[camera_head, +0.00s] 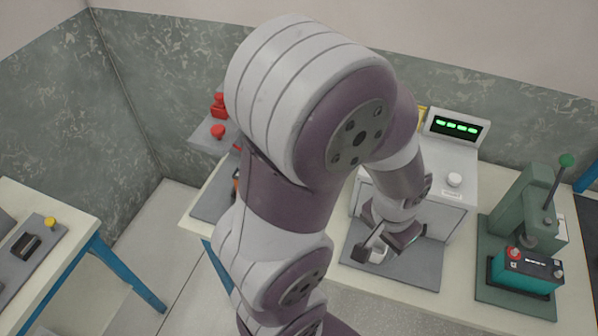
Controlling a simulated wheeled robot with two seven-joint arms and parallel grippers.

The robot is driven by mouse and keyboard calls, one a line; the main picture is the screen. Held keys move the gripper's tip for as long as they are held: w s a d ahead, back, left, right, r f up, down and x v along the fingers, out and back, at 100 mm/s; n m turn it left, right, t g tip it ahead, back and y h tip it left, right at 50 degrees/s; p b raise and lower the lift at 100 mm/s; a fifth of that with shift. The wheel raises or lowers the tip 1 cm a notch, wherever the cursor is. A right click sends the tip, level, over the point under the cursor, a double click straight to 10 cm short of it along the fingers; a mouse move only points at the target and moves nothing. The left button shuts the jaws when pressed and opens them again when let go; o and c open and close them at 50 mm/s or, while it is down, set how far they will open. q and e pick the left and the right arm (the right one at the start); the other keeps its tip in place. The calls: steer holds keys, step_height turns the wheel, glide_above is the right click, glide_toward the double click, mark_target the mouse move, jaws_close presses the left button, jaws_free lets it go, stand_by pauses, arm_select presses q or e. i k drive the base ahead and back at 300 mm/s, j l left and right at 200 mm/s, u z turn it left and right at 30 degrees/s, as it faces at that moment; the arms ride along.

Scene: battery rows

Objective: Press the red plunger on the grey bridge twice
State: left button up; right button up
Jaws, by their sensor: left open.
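A grey bridge (205,133) stands at the back left of the middle table, largely hidden behind my left arm. Two red parts show at it, an upper red plunger-like piece (218,104) and a lower red knob (218,132); I cannot tell for sure which is the plunger. My left gripper (383,247) is open, well to the right of the bridge. It is low over a grey plate (415,272) in front of a white machine. A small white round thing (377,256) is at its fingertips; contact cannot be told. My right gripper is out of view.
The white machine (455,200) has a green-lit display (455,125) and a white knob (454,180). A green lever press (525,215) with a teal battery (527,272) stands at the right. A left table (60,270) holds a grey panel with a yellow button. My arm blocks the middle.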

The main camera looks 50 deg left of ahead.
mark_target(218, 131)
steer(key=u, duration=2)
